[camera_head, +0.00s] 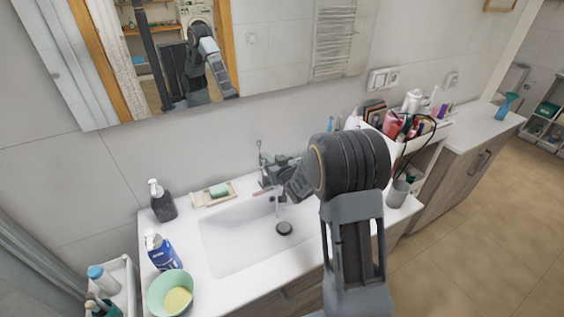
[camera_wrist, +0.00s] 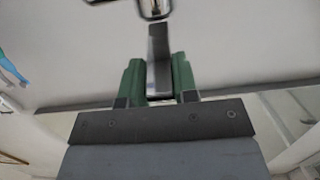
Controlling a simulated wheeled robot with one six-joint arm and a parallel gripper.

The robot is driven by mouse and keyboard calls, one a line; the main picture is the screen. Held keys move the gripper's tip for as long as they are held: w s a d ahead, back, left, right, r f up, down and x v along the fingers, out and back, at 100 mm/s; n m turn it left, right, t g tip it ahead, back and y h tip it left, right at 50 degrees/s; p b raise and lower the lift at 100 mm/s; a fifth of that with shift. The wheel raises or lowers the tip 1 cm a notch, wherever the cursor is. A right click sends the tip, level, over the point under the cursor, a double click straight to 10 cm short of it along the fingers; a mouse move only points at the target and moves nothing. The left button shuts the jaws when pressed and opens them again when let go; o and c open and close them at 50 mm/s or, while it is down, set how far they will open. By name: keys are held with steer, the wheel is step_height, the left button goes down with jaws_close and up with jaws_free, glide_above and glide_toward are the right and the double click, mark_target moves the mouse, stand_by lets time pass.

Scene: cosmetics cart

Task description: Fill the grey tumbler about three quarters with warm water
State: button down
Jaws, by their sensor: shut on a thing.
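The grey tumbler (camera_head: 397,193) stands upright on the right end of the white counter, to the right of my arm. My gripper (camera_head: 270,178) is at the tap (camera_head: 279,197) behind the sink, partly hidden by my wrist. In the wrist view my gripper (camera_wrist: 158,78) has its green-padded fingers shut on a flat grey tap lever (camera_wrist: 158,50). A thin pale streak below the spout looks like running water, but it is faint. The water's warmth cannot be told.
The white sink basin (camera_head: 225,240) has a dark drain (camera_head: 284,228). A soap dish (camera_head: 214,194) and dark dispenser (camera_head: 161,201) stand behind and left. A blue bottle (camera_head: 162,252) and green bowl (camera_head: 170,292) stand at front left. A crowded cart (camera_head: 407,150) is at right.

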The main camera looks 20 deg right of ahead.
steer(key=c, duration=0.9)
jaws_free()
steer(key=shift+s, duration=0.1)
steer(key=b+v, duration=0.3)
steer(key=v, duration=1)
steer(key=shift+s+r, duration=0.1)
steer(key=shift+s, duration=0.15)
